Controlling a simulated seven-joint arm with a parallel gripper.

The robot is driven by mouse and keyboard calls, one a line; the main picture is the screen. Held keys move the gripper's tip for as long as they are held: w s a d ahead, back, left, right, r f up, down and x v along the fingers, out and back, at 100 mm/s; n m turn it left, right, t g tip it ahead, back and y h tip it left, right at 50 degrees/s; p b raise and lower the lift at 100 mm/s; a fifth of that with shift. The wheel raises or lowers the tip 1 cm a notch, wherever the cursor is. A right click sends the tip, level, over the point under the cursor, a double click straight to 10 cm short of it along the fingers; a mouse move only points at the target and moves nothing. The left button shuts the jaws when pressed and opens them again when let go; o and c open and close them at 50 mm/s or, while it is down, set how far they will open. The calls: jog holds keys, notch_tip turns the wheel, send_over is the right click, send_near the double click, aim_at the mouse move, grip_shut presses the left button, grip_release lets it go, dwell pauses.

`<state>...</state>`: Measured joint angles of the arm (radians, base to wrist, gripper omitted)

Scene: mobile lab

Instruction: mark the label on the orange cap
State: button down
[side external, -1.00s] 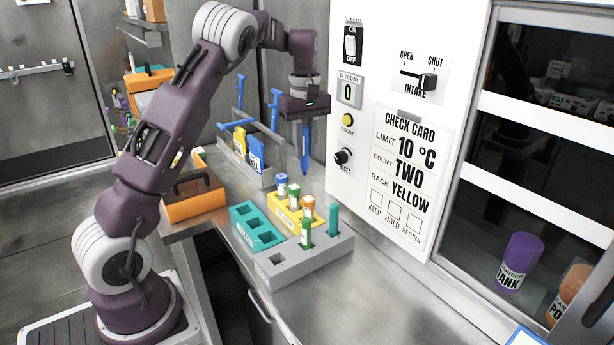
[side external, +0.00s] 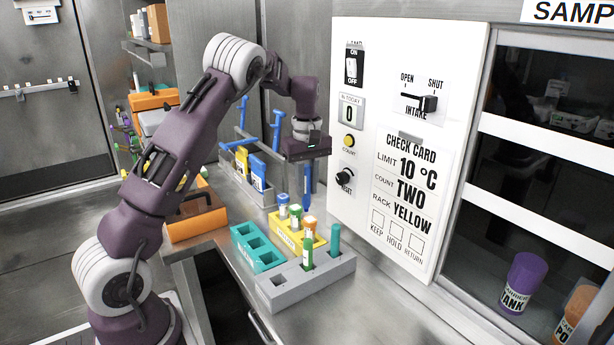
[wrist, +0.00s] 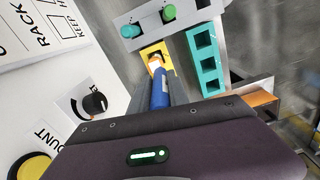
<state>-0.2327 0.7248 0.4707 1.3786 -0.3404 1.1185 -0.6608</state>
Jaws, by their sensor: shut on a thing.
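My gripper (side external: 307,163) is shut on a blue marker pen (side external: 307,187), which points straight down. The pen also shows in the wrist view (wrist: 160,92). Its tip is just above the orange cap (side external: 309,221); I cannot tell whether they touch. The orange cap tops a tube standing in the yellow rack (side external: 290,240), and the cap shows beyond the pen in the wrist view (wrist: 154,63). The label on that tube is too small or hidden to make out.
A grey block (side external: 300,285) holds a green tube (side external: 307,250) and a teal tube (side external: 335,238). An empty teal rack (side external: 257,247) is beside them. The white control panel (side external: 372,110) rises close on the right.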

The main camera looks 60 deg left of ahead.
aim_at(307, 166)
notch_tip(307, 166, down, 3)
jog(key=shift+r, duration=0.15)
jog(key=shift+w, duration=1.1)
jog(key=shift+s, duration=1.05)
jog(key=shift+w+f, duration=0.2)
jog(key=shift+w, duration=1)
jog(key=shift+s+r, duration=0.15)
jog(key=shift+s, duration=0.75)
jog(key=shift+w, duration=0.8)
jog(key=shift+s, duration=1.05)
jog(key=shift+f, duration=0.2)
jog(key=shift+w+r, duration=0.15)
jog(key=shift+w, duration=0.9)
jog(key=shift+s, duration=1.25)
jog(key=shift+w+r, duration=0.1)
jog(key=shift+r, duration=3.85)
